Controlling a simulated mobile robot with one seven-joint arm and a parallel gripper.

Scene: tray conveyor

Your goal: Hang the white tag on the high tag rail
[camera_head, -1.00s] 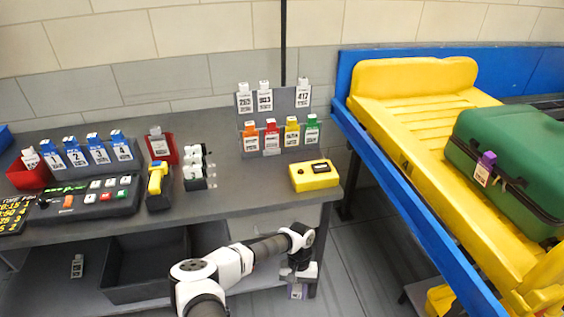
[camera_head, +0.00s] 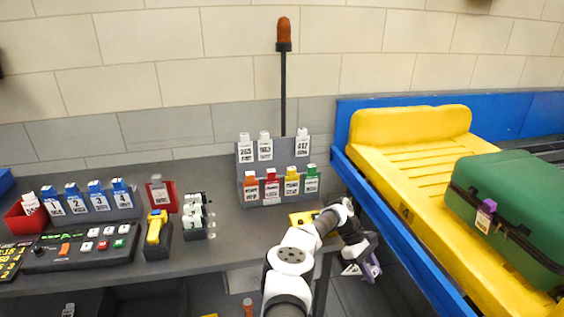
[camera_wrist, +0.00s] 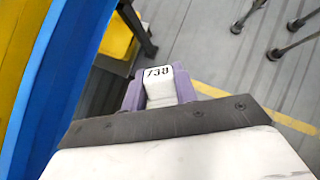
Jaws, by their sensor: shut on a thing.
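My gripper (camera_head: 372,270) is at the front right of the bench, beside the blue conveyor side. In the wrist view my gripper (camera_wrist: 160,92) has its purple fingers shut on a white tag (camera_wrist: 158,74), whose top reads 738. The tag's lower part is hidden there. The high tag rail (camera_head: 283,151) is the upper row of the grey rack at the back of the bench. White tags (camera_head: 264,149) hang on its left part and one white tag (camera_head: 302,144) at its right end, with a bare gap between. My gripper is apart from the rack, right of and nearer than it.
The lower row holds several coloured tags (camera_head: 271,187). A yellow device (camera_head: 302,217) on the bench is partly behind my arm. A conveyor with a yellow tray (camera_head: 410,125) and green suitcase (camera_head: 512,205) stands right. A post with an orange lamp (camera_head: 284,32) rises behind the rack.

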